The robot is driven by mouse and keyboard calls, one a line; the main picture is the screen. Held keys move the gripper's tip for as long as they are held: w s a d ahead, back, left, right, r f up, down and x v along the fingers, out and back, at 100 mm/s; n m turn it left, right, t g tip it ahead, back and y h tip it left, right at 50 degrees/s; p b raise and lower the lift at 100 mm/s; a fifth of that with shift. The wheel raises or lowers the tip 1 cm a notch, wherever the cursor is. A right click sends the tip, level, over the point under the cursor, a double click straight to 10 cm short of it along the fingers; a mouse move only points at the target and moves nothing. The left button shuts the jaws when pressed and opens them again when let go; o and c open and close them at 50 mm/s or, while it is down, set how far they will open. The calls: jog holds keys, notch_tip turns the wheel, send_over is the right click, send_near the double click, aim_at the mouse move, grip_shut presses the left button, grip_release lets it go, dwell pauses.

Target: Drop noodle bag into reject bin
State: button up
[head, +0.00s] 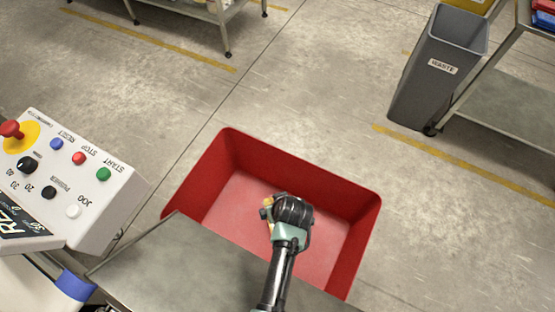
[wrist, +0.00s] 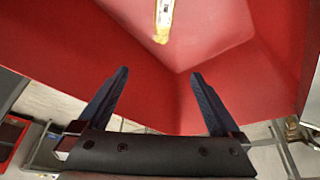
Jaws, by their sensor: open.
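The red reject bin (head: 340,184) stands on the floor beyond the metal table edge in the head view, and its red walls (wrist: 70,50) fill much of the wrist view. My gripper (wrist: 159,74) is open, with nothing between its two dark blue fingers. In the head view my gripper (head: 265,212) is over the bin's inside, mostly hidden by my wrist. The noodle bag (wrist: 163,18), a narrow whitish and yellow strip, shows beyond the fingertips, apart from them, against the red bin. Whether it rests on the bin's bottom cannot be told. A small yellow bit beside my gripper may be the bag.
A control panel (head: 75,170) with coloured buttons and a red knob is at the left. The metal table edge (head: 190,265) borders the bin's near side. A grey waste bin (head: 425,85) and a metal cart stand at the upper right.

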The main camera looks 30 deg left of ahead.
jog(key=p+v, duration=0.3)
jog(key=v, duration=1)
jog(key=shift+w, duration=0.1)
jog(key=w+d+r+m+t+p, duration=0.1)
jog(key=w+r+t, duration=0.2)
jog(key=w+r, duration=0.55)
jog(key=w+d+r+m+t+p, duration=0.1)
jog(key=w+r+t, duration=0.35)
jog(key=r, duration=0.65)
jog(key=w+d+r+m+t+p, duration=0.1)
jog(key=w+r+t, duration=0.15)
jog(key=r, duration=0.75)
jog(key=w+d+r+m+t+p, duration=0.1)
jog(key=w+r+t, duration=0.15)
jog(key=r, duration=0.65)
notch_tip(320, 180, up, 19)
jog(key=s+d+m+t+h+p, duration=0.1)
jog(key=s+d+m+t, duration=0.1)
jog(key=t, duration=0.3)
jog(key=s+d+r+m+t+h+p, duration=0.1)
jog(key=s+r+t, duration=0.2)
jog(key=s+r, duration=0.3)
jog(key=s+d+r+m+t+h, duration=0.1)
jog(key=s+r+t, duration=0.2)
jog(key=r, duration=1)
jog(key=s, duration=0.3)
jog(key=shift+d+r+m+t+p, duration=0.25)
jog(key=shift+d+m+t+p, duration=0.05)
jog(key=shift+d+t+p, duration=0.1)
